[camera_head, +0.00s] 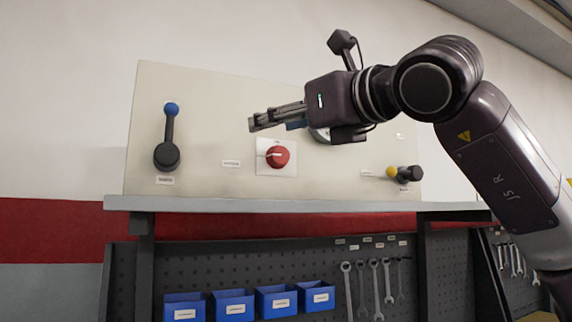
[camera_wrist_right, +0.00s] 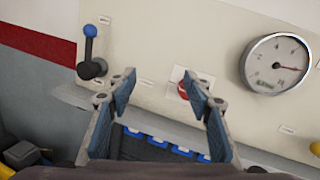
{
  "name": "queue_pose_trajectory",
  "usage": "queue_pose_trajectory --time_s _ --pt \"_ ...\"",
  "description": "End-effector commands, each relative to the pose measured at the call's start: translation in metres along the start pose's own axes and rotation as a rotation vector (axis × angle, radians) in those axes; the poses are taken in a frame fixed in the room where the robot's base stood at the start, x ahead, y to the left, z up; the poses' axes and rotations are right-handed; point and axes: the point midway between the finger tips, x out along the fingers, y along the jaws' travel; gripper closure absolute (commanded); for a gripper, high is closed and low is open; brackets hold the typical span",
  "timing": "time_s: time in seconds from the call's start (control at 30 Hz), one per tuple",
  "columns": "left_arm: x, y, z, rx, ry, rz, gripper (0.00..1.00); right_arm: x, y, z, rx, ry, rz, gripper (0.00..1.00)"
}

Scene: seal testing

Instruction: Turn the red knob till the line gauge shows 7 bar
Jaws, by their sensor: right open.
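The red knob (camera_head: 278,157) sits on a white square plate on the upright beige panel (camera_head: 220,110), with a white line pointing left. In the right wrist view the knob (camera_wrist_right: 183,90) shows beside the right-hand finger, which partly hides it. My right gripper (camera_head: 264,121) is open and empty, above and slightly left of the knob in the head view; its two fingers (camera_wrist_right: 163,88) are spread apart. The round gauge (camera_wrist_right: 277,64) has a white dial and a needle pointing right and slightly down; its exact reading is too small to tell. The gripper mostly hides it in the head view.
A blue-tipped lever (camera_head: 171,135) stands upright at the panel's left. A yellow-tipped lever (camera_head: 402,173) lies sideways at its right. A grey shelf edge (camera_head: 300,204) juts out below, above blue bins (camera_head: 232,304) and hanging wrenches (camera_head: 375,285).

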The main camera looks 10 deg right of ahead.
Motion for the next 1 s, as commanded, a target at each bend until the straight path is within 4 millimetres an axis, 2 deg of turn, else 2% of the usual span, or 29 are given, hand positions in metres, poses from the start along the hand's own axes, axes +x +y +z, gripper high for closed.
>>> queue_pose_trajectory --time_s 0.03,0.1,0.2,0.33,0.7,1.0 --pt "0.004 0.0 0.001 0.0 0.0 0.0 0.6 -0.003 -0.016 -0.018 -0.003 0.041 -0.058 0.54" --pt "0.005 0.0 0.001 0.0 0.0 0.0 0.6 -0.005 -0.032 -0.033 -0.005 0.084 -0.117 0.54" --pt "0.004 0.0 0.001 0.0 0.0 0.0 0.6 -0.006 -0.044 -0.043 -0.003 0.114 -0.159 0.54" --pt "-0.003 0.0 0.0 0.0 -0.001 0.0 0.6 0.006 -0.048 -0.044 -0.003 0.123 -0.166 0.54" --pt "-0.028 0.0 -0.002 0.0 -0.001 0.0 0.6 0.06 -0.056 -0.05 -0.003 0.121 -0.162 0.54" --pt "-0.029 0.0 -0.002 0.001 -0.001 0.001 0.6 0.069 -0.057 -0.054 -0.003 0.119 -0.162 0.54"
